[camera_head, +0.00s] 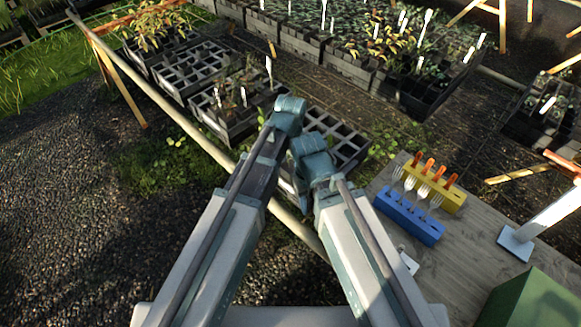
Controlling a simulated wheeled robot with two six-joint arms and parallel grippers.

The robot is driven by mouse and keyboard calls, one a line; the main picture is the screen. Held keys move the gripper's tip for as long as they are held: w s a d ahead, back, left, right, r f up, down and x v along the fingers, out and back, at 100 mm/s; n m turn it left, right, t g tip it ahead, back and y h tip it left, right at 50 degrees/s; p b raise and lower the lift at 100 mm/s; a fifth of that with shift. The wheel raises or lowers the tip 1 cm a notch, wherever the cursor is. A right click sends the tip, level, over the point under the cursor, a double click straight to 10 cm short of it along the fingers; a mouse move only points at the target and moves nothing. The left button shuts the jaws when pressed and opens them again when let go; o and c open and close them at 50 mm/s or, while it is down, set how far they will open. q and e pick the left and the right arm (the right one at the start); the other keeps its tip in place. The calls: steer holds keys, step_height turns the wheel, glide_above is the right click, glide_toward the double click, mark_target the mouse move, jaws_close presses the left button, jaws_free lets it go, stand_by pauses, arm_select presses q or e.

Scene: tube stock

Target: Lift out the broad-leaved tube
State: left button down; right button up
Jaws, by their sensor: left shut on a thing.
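My left arm runs up from the bottom of the view, and its far end (288,115) lies over the black cell trays. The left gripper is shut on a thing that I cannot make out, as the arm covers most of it. A black tray (355,152) with several empty cells shows partly behind the arms. Another tray (213,122) left of them holds a few small plants and white labels. I cannot pick out the broad-leaved tube.
A rail (165,95) runs along the trays. Gravel lies at the left.

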step_height(320, 180, up, 18)
steer(key=p, duration=1.7)
steer(key=shift+f, duration=0.2)
